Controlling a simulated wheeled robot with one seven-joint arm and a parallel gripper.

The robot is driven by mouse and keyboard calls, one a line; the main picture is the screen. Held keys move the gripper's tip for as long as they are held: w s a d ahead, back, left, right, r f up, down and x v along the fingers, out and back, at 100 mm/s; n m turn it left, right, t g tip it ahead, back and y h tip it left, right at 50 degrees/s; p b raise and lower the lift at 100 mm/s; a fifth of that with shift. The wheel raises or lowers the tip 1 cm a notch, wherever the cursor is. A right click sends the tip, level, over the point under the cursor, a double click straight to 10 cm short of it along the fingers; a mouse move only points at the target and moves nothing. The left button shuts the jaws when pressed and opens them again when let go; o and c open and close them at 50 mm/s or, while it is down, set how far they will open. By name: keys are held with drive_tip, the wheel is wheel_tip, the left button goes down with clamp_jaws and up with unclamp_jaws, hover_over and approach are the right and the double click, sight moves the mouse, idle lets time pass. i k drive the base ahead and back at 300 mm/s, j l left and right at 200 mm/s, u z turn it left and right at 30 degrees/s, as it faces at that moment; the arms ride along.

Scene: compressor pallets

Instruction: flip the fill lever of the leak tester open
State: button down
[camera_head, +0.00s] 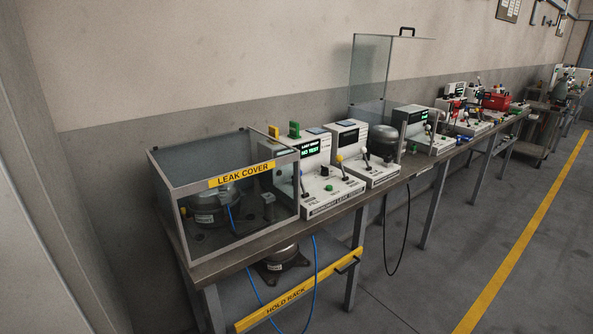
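The leak tester (335,197) is a white bench unit left of the middle of the bench. Its green-lit screen (311,150) reads "NO TEST". Two levers stand up from its sloping front panel. The left one, above what looks like the word FILL, is the fill lever (303,186); it looks close to upright. The right lever (340,168) has a yellow knob. The levers' exact angles are hard to tell at this size. My gripper is not in view.
A clear box labelled LEAK COVER (241,175) stands left of the tester, over a compressor (208,207). A blue hose hangs below the bench. A yellow HOLD RACK bar (299,290) fronts the lower shelf. Other testers line the bench rightward. The floor (450,260) in front is clear.

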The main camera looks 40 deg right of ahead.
sight(305, 194)
drive_tip(key=i+l, duration=0.15)
drive_tip(key=l, duration=0.35)
drive_tip(key=i+l+z, duration=0.1)
drive_tip(key=l, duration=0.4)
drive_tip(key=i+l, duration=0.25)
drive_tip(key=l, duration=0.2)
drive_tip(key=i+l+z, duration=0.1)
drive_tip(key=l, duration=0.4)
drive_tip(key=i+l+z, duration=0.1)
drive_tip(key=i+l, duration=0.15)
drive_tip(key=l, duration=0.2)
drive_tip(key=i+l, duration=0.25)
drive_tip(key=l, duration=0.2)
drive_tip(key=i+l+z, duration=0.1)
drive_tip(key=l, duration=0.35)
drive_tip(key=i+l, duration=0.3)
drive_tip(key=l, duration=0.15)
